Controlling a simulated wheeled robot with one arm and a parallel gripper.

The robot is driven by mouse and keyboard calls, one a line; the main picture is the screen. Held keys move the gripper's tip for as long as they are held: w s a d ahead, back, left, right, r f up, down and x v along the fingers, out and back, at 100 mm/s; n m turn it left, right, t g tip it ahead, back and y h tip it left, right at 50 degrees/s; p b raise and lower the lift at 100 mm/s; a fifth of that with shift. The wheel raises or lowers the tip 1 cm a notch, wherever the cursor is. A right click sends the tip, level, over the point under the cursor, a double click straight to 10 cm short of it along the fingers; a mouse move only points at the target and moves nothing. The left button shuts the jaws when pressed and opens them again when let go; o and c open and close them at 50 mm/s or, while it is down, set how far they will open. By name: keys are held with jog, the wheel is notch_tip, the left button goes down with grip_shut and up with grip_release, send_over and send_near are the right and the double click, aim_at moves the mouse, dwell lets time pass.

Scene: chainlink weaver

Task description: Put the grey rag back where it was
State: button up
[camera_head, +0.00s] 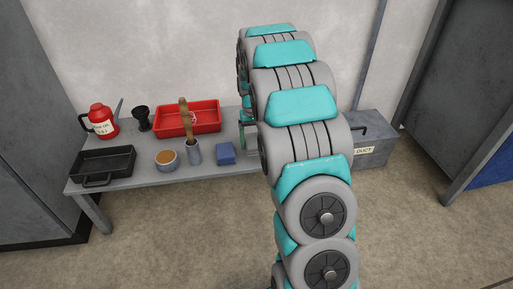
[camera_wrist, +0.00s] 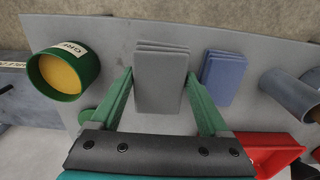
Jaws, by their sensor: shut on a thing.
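The grey rag (camera_wrist: 161,82) is a folded stack of layers in the middle of the wrist view. My gripper (camera_wrist: 160,84) has its two green fingers on the rag's left and right sides and is shut on it. The rag is over the grey bench top (camera_wrist: 119,35); I cannot tell whether it touches the bench. A similar folded blue rag (camera_wrist: 222,78) lies just to its right; it also shows in the head view (camera_head: 226,153). In the head view my arm hides the grey rag and my gripper.
A green tin (camera_wrist: 88,68) with orange contents stands left of the rag. A grey cup (camera_wrist: 287,95) and a red tray (camera_wrist: 268,153) are to the right. In the head view, a black tray (camera_head: 103,163), a red jug (camera_head: 103,118) and a grey toolbox (camera_head: 372,152) also show.

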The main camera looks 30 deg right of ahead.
aim_at(257, 146)
jog(key=shift+w+d+f, duration=0.3)
jog(key=shift+w+d, duration=0.15)
jog(key=shift+d, duration=0.35)
jog(key=shift+f+b, duration=0.35)
jog(key=shift+f, duration=1.2)
jog(key=shift+f, duration=0.15)
jog(key=o, duration=1.2)
jog(key=shift+c, duration=0.2)
